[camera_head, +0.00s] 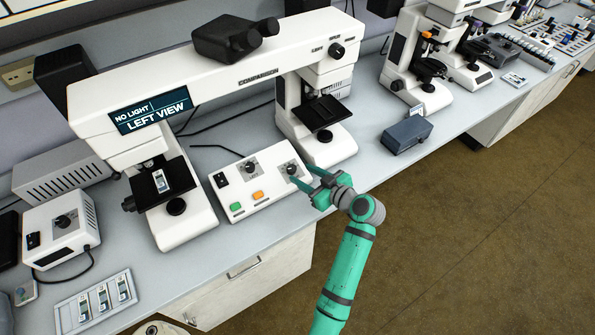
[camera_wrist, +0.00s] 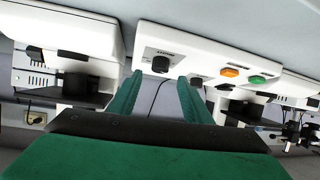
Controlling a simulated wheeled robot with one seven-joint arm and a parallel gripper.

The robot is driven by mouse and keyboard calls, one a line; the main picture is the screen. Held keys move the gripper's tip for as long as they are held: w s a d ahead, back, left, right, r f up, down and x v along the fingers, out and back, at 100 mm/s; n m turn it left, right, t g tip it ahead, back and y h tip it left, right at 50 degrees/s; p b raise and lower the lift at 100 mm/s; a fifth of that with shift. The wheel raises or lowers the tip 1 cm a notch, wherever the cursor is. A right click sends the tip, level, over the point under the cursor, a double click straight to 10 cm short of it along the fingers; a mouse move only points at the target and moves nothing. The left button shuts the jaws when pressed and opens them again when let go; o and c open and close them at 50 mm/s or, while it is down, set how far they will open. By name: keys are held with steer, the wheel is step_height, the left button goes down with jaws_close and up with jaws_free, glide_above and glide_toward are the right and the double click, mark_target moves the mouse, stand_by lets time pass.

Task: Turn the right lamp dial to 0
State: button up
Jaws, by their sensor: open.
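The right lamp dial (camera_head: 291,169) is a dark round knob on a pale plate, at the right end of the white control box (camera_head: 238,206). My gripper (camera_head: 302,175) is open at that end of the box, its green fingers pointing at the dial. In the wrist view the right dial (camera_wrist: 161,63) appears just past the two fingertips (camera_wrist: 159,80), roughly in line with the gap between them. I cannot tell whether the fingers touch it. The dial's pointer and scale are too small to read. The left dial (camera_head: 251,169) sits beside it on the same box.
A blue-grey box (camera_head: 407,135) lies to the right.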

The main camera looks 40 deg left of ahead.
steer(key=v, duration=0.5)
steer(key=shift+s+d+r, duration=0.1)
steer(key=shift+d, duration=0.25)
